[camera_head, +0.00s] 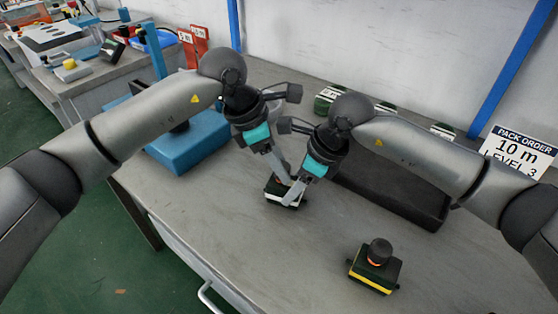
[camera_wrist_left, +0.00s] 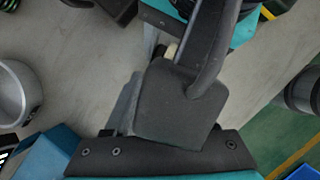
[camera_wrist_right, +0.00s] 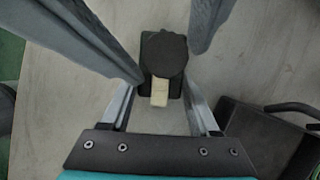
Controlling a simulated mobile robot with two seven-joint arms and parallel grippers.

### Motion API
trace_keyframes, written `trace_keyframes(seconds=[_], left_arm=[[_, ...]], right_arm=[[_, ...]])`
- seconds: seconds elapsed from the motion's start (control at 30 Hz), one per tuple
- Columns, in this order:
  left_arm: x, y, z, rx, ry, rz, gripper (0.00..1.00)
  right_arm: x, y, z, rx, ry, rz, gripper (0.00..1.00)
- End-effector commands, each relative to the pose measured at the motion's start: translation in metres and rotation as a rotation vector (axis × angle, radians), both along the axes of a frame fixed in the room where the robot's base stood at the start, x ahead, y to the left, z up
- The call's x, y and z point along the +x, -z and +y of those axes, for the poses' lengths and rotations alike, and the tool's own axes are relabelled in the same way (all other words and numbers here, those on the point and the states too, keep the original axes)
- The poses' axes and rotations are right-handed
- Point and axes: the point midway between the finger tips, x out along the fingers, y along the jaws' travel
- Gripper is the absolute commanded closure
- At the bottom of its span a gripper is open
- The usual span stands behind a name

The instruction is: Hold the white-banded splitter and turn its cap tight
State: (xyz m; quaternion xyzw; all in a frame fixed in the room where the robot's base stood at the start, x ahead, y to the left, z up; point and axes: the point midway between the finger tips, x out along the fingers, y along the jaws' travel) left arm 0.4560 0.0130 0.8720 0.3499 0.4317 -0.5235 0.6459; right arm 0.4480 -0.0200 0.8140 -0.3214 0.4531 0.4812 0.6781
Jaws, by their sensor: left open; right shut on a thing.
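The white-banded splitter (camera_head: 285,195) stands on the bench, a dark box with a pale band. My right gripper (camera_head: 292,199) is shut on the splitter body, with a finger on each side. My left gripper (camera_head: 286,178) is open, above and around the cap area. Its two fingers reach in from the top of the right wrist view, either side of the cap. In the left wrist view the splitter is mostly hidden; contact with the cap cannot be told.
A yellow-banded splitter (camera_head: 374,273) with a dark cap stands at the front right. A black tray (camera_head: 395,200) lies right of my grippers, with more splitters (camera_head: 325,101) behind it. A blue fixture (camera_head: 185,150) stands left.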

Motion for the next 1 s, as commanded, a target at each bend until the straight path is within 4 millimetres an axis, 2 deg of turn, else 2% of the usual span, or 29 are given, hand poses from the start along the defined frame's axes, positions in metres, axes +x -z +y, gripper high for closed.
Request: trace_keyframes(seconds=[0.07, 0.5, 1.0], left_arm=[[-0.0001, -0.0002, 0.0000, 0.000, 0.000, 0.000, 0.50], [0.0000, -0.0007, 0.0000, -0.001, 0.000, 0.000, 0.99], [0.0008, -0.0009, 0.0000, 0.001, 0.068, 0.000, 1.00]], right_arm=[[0.0002, -0.0003, 0.0002, 0.001, 0.000, 0.000, 0.97], [0.0002, -0.0003, 0.0002, 0.001, 0.000, -0.001, 0.97], [0.0002, 0.0000, -0.0001, 0.000, 0.000, -0.001, 0.97]])
